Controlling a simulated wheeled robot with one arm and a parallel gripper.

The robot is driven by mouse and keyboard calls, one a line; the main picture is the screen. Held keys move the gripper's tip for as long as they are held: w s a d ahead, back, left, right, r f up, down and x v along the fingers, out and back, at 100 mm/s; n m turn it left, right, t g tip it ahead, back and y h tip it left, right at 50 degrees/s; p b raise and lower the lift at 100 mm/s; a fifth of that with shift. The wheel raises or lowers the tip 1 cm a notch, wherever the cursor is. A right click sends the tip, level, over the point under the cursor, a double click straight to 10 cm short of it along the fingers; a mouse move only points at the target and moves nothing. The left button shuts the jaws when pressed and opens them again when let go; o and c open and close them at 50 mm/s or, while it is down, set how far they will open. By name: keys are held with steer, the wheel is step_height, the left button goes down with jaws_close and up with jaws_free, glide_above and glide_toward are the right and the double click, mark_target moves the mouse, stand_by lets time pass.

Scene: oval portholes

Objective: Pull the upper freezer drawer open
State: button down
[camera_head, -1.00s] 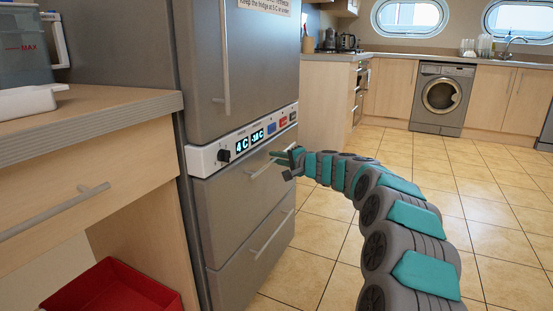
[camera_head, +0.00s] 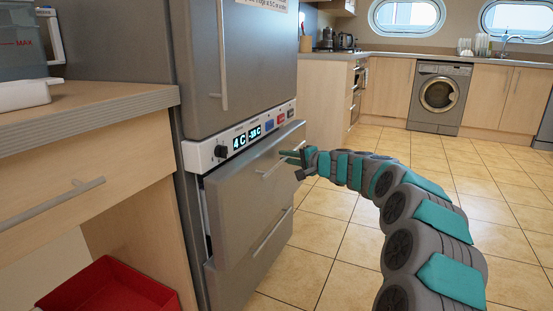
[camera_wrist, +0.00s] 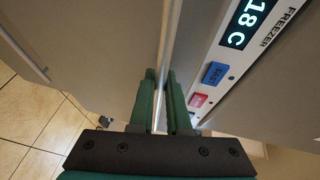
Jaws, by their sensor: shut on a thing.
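The upper freezer drawer (camera_head: 243,191) is a grey front below the white control panel (camera_head: 243,136). It stands out a little from the fridge body, and a gap shows along its left edge. Its bar handle (camera_head: 266,168) runs along the upper part of the front. My gripper (camera_head: 291,157) is at the right part of this handle. In the wrist view, the two green fingers of my gripper (camera_wrist: 160,98) are shut on the handle (camera_wrist: 166,45), which runs between them. The lower drawer (camera_head: 245,265) is shut beneath, with its own bar handle (camera_head: 272,234).
A wooden counter (camera_head: 80,120) with a drawer stands close on the left, and a red bin (camera_head: 110,290) sits below it. The tiled floor (camera_head: 330,235) in front of the freezer is clear. A washing machine (camera_head: 440,97) stands at the back.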

steer(key=s+d, duration=0.3)
steer(key=d, duration=0.6)
steer(key=s+d+b, duration=0.1)
steer(key=s+d, duration=0.3)
steer(key=d, duration=0.6)
steer(key=s+d, duration=0.3)
steer(key=d, duration=0.6)
steer(key=shift+s+d, duration=0.15)
steer(key=shift+d, duration=0.1)
steer(key=c, duration=1.2)
jaws_free()
steer(key=shift+o, duration=0.2)
steer(key=v, duration=0.7)
steer(key=shift+s+d, duration=0.25)
steer(key=shift+r, duration=0.1)
